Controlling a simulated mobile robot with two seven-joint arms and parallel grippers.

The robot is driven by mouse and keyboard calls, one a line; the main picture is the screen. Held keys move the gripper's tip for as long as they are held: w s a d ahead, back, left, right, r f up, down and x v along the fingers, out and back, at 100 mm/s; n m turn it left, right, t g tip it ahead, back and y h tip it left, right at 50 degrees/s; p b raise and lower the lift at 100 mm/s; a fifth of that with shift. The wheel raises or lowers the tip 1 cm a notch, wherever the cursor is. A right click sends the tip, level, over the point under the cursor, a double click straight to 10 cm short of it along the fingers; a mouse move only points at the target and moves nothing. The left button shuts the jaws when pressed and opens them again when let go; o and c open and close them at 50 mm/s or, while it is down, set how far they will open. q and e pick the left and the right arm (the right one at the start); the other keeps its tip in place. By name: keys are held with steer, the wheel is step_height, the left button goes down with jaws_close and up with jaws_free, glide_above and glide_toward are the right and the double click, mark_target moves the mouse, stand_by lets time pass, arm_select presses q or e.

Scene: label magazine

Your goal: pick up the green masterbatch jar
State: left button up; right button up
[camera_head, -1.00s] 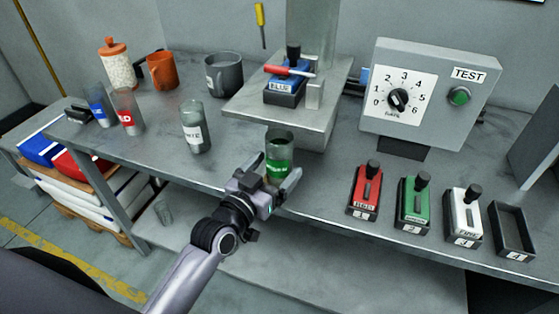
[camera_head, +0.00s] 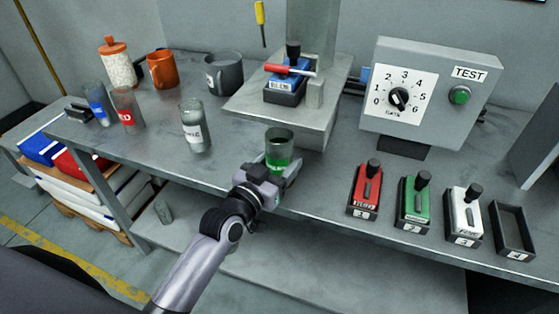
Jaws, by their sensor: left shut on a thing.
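The green masterbatch jar (camera_head: 279,143), a clear jar with green contents, stands upright near the front edge of the bench, in front of the grey stand. My left gripper (camera_head: 280,172) reaches in from the front left and is shut on the jar's lower part. The gripper hides the jar's base and most of its label, so I cannot tell whether it touches the bench. My right gripper is not in view.
A white jar (camera_head: 195,128), red jar (camera_head: 127,110) and blue jar (camera_head: 98,103) stand to the left. The grey stand (camera_head: 300,118) is close behind the green jar. A red block (camera_head: 365,190), green block (camera_head: 413,200) and white block (camera_head: 463,215) sit at right, below the test box (camera_head: 440,90).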

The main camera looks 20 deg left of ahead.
arm_select(q)
steer(key=shift+r, duration=0.7)
steer(key=v, duration=1.8)
steer(key=shift+w+r, duration=0.1)
steer(key=shift+r, duration=0.1)
steer(key=w+a+r+n+y+p, duration=0.1)
steer(key=w+r+n+y+p, duration=0.1)
steer(key=w+r+y+p, duration=0.2)
steer(key=shift+w+a+r+n+p, duration=0.25)
steer(key=shift+w+r+p, duration=0.65)
steer(key=shift+r, duration=0.95)
steer(key=shift+w+d+f, duration=0.1)
steer(key=shift+d, duration=0.05)
